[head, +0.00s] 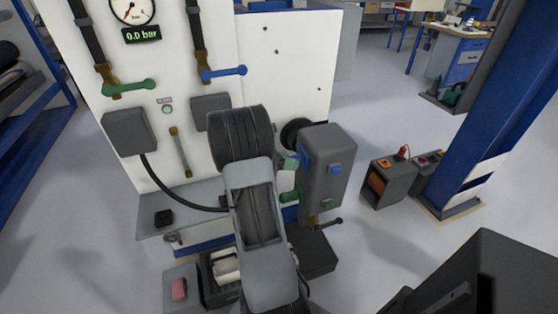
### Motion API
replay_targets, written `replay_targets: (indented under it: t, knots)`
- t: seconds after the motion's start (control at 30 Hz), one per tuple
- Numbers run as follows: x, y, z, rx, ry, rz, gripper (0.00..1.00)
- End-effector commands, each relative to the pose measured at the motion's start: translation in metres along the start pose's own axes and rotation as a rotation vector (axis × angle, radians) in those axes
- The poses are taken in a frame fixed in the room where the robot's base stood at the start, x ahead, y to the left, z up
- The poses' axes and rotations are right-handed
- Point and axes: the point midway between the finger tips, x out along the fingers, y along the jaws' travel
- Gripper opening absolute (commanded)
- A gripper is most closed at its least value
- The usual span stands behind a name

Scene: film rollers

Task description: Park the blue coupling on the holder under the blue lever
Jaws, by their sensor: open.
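The blue lever (224,72) sits on a brass valve on the white panel, pointing right. Below it is a grey block (210,110), partly covered by my arm; it may be the holder. I cannot make out a coupling on it. A grey box (335,185) right of my arm carries blue parts (305,153) and green parts (290,197) on its left side. I cannot tell whether one of these is the blue coupling. My gripper cannot be made out; my arm fills the middle and hides what is behind it.
A green lever (130,87) sits left on the panel (285,45), above another grey block (130,132). A black hose (172,193) runs from near it to behind my arm. A gauge (132,9) and a 0.0 bar display (142,35) are above. Open floor (385,115) lies right.

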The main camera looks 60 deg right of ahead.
Motion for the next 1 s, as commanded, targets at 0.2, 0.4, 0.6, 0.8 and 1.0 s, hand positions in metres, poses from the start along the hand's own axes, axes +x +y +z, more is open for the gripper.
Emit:
replay_targets:
  t: [0.2, 0.4, 0.6, 0.8, 1.0]
  knots:
    - [0.005, -0.0003, 0.0001, 0.0, 0.0, -0.001, 0.71]
    - [0.0048, -0.0002, 0.0001, 0.0, 0.0, -0.001, 0.71]
    - [0.0046, -0.0002, 0.0001, 0.0, 0.0, 0.0, 0.52]
    - [0.0046, -0.0002, 0.0002, 0.0, 0.0, -0.001, 0.33]
    - [0.005, -0.0002, 0.0004, 0.001, 0.0, -0.001, 0.14]
